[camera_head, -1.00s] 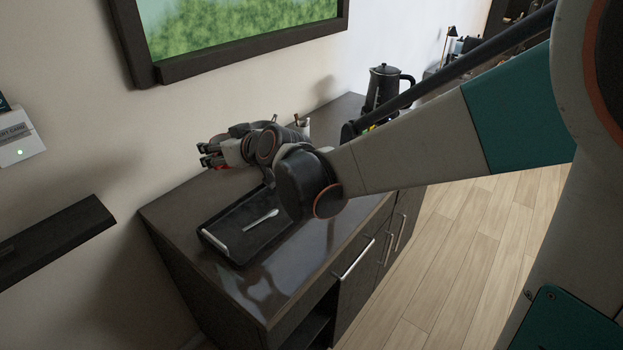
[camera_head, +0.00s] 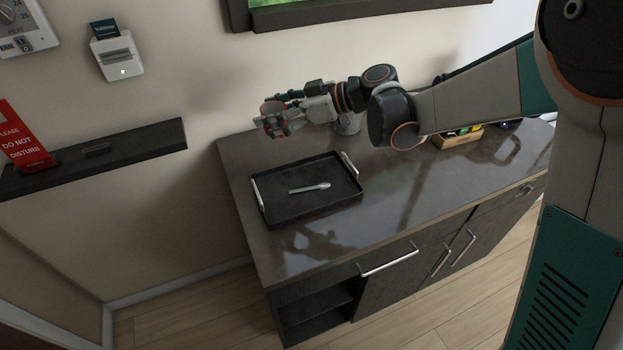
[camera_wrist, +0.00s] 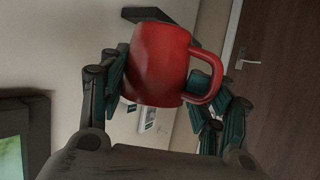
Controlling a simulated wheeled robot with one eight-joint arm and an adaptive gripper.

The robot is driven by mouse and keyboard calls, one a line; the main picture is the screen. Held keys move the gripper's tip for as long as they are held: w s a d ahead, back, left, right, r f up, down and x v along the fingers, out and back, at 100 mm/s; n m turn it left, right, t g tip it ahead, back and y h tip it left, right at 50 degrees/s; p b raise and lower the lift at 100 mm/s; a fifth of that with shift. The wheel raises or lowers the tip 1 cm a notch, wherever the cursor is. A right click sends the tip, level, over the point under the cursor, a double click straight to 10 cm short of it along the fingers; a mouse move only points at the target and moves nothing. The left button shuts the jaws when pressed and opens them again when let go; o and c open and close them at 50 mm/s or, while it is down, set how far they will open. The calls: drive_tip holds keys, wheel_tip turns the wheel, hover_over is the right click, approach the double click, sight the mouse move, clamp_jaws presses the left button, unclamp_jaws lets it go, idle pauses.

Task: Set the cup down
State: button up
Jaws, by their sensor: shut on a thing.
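A red cup (camera_wrist: 160,65) with its handle to the right fills the middle of the wrist view. My gripper (camera_wrist: 165,80) is shut on it, with teal finger pads on both sides. In the head view my gripper (camera_head: 275,122) is in the air above the back left of the dark counter, behind the tray. Only a small reddish part of the cup (camera_head: 271,107) shows there, the rest hidden by the fingers. A black tray (camera_head: 335,202) with pale handles lies on the counter (camera_head: 390,220), and a spoon (camera_head: 310,188) lies in it.
A wooden box (camera_head: 458,140) with colourful packets stands at the back right. A grey container (camera_head: 348,124) stands partly hidden behind my arm. A wall shelf (camera_head: 120,150) with a red sign (camera_head: 22,140) is at the left. The counter right of the tray is clear.

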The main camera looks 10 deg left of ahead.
wheel_tip(320, 180, down, 20)
drive_tip(key=b, duration=0.5)
drive_tip(key=shift+b, duration=0.3)
drive_tip(key=shift+r, duration=0.15)
drive_tip(key=o, duration=1.3)
drive_tip(key=shift+r, duration=0.1)
drive_tip(key=p+v, duration=0.2)
drive_tip(key=v, duration=1)
drive_tip(key=shift+p, duration=0.35)
